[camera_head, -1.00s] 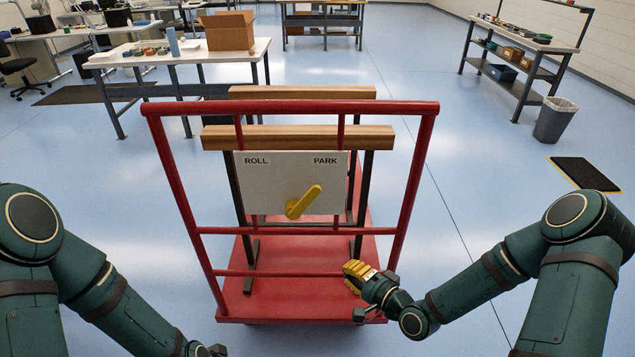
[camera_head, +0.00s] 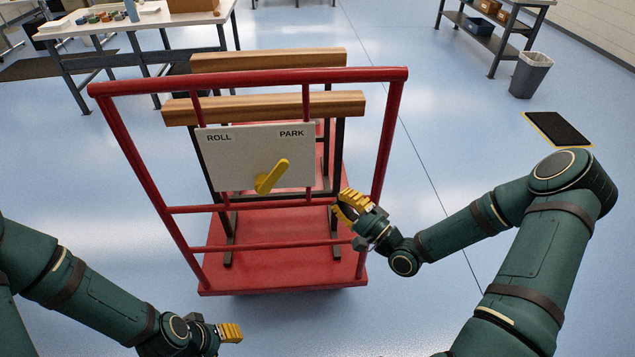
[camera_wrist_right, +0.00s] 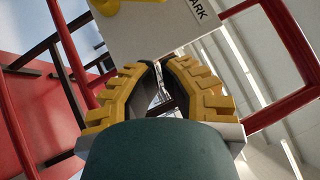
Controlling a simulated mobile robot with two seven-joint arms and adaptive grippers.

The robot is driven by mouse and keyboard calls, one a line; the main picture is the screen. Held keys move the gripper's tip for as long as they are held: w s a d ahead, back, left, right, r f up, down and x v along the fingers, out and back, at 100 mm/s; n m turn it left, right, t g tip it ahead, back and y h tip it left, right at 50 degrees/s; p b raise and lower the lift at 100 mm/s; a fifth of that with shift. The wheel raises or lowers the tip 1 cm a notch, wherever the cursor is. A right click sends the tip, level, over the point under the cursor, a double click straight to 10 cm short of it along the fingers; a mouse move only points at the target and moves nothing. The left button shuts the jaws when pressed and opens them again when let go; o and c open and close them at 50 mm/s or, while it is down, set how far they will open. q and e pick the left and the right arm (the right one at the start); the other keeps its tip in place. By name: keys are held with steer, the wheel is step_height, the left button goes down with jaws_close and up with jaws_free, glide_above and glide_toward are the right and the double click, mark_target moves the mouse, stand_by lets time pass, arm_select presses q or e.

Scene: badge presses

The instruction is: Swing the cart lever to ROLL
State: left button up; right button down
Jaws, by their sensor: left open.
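The yellow lever (camera_head: 272,176) sits on a pale panel (camera_head: 225,165) marked ROLL at left and PARK at right. It tilts up and right, toward PARK. The panel is on the red cart's frame (camera_head: 240,80). My right gripper (camera_head: 342,203) is to the right of the lever, near the panel's lower right corner, apart from the lever. Its yellow fingers are parted and empty. In the right wrist view the gripper (camera_wrist_right: 160,65) points at the panel (camera_wrist_right: 165,28), with part of the lever (camera_wrist_right: 112,5) at the top edge. My left gripper (camera_head: 232,332) is open, low in front of the cart.
The cart's red upright (camera_head: 385,140) and lower crossbar (camera_head: 290,246) are close to my right gripper. Wooden beams (camera_head: 265,107) lie behind the panel. A worktable (camera_head: 100,30) stands at back left, a bin (camera_head: 529,75) and floor mat (camera_head: 558,129) at right. Open floor surrounds the cart.

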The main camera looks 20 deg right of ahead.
mark_target(285, 163)
steer(key=shift+s+a+r+x, duration=0.1)
steer(key=shift+s+a+x, duration=0.25)
steer(key=shift+x, duration=1.7)
steer(key=shift+s+a+r+x, duration=0.1)
steer(key=shift+a+x, duration=0.35)
steer(key=shift+x, duration=1.6)
steer(key=shift+s+a+r+x, duration=0.1)
steer(key=shift+s+a+x, duration=0.25)
steer(key=shift+x, duration=1.7)
steer(key=shift+w+a+r, duration=0.1)
arm_select(q)
steer(key=shift+w+r+p, duration=0.1)
steer(key=shift+r+p, duration=0.2)
arm_select(e)
steer(key=shift+a+r+n+g, duration=0.15)
steer(key=shift+r+n+g, duration=0.1)
steer(key=shift+n+g, duration=0.05)
